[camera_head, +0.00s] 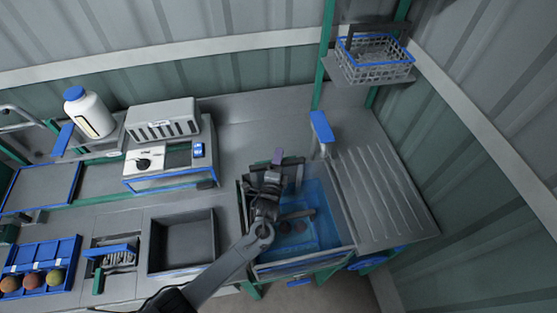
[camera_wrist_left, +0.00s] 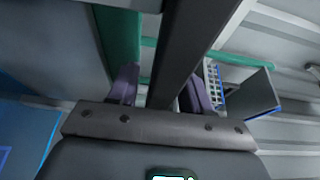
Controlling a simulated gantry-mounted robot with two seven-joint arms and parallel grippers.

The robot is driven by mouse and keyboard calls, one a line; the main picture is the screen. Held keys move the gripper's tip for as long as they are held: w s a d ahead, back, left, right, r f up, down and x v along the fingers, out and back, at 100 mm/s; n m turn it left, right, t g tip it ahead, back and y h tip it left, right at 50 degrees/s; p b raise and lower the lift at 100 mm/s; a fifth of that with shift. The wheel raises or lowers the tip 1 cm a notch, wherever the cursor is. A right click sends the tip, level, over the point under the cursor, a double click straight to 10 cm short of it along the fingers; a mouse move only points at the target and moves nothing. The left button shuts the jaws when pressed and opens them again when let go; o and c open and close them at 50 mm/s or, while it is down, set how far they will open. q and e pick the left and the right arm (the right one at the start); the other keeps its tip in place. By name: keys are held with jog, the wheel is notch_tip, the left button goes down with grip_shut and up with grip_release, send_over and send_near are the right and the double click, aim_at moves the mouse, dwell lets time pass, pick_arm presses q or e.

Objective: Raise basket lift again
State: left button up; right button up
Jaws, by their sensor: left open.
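The basket (camera_head: 378,68) is grey wire mesh with a blue rim and a dark handle arch. It sits high on the green posts (camera_head: 327,60) at the upper right, above the water tank (camera_head: 343,232). My left gripper (camera_head: 277,160) is over the tank's back left corner, open, with purple fingertips, well below and left of the basket. In the left wrist view, a dark bar (camera_wrist_left: 190,45) runs up between the fingers, close to the right one; I cannot tell whether it touches. Part of the basket (camera_wrist_left: 212,82) shows beyond the right finger. My right gripper is not in view.
A blue-topped lever (camera_head: 321,127) stands behind the tank. A ribbed drainboard (camera_head: 375,190) lies to the right.

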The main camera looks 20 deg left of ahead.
pick_arm(q)
grip_shut()
dwell(0.3)
jog(key=shift+r, duration=0.1)
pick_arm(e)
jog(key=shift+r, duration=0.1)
